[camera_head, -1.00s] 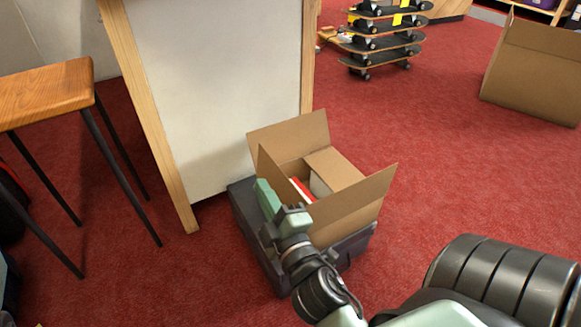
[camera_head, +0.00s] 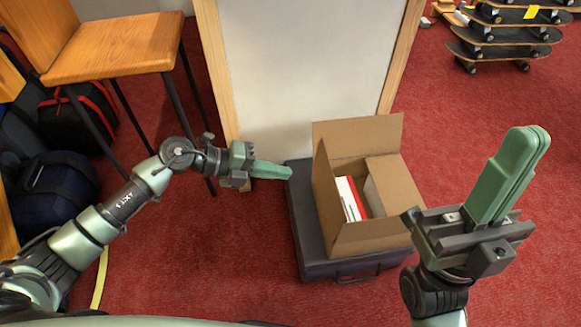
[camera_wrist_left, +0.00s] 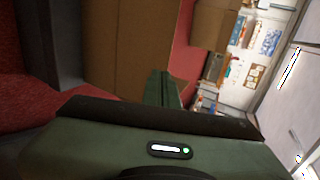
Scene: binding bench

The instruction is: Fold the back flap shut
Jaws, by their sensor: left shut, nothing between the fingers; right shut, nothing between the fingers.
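An open cardboard box (camera_head: 372,240) sits on a dark grey case. Its back flap (camera_head: 360,138) stands up at the far side. The left flap (camera_head: 325,190) also stands up, and the right flap (camera_head: 390,185) leans inward over the opening. A white and red item (camera_head: 350,198) shows inside. My left gripper (camera_head: 287,172) is shut and empty, just left of the box and apart from the back flap. In the left wrist view its fingers (camera_wrist_left: 163,88) point towards brown cardboard (camera_wrist_left: 130,50). My right gripper (camera_head: 540,142) is shut and empty, raised right of the box.
The dark grey case (camera_head: 305,225) lies on red carpet. A white panel (camera_head: 300,60) with wooden edges stands close behind the box. A wooden stool (camera_head: 115,48) and dark bags (camera_head: 60,185) are at left. Skateboards (camera_head: 505,45) stack at far right.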

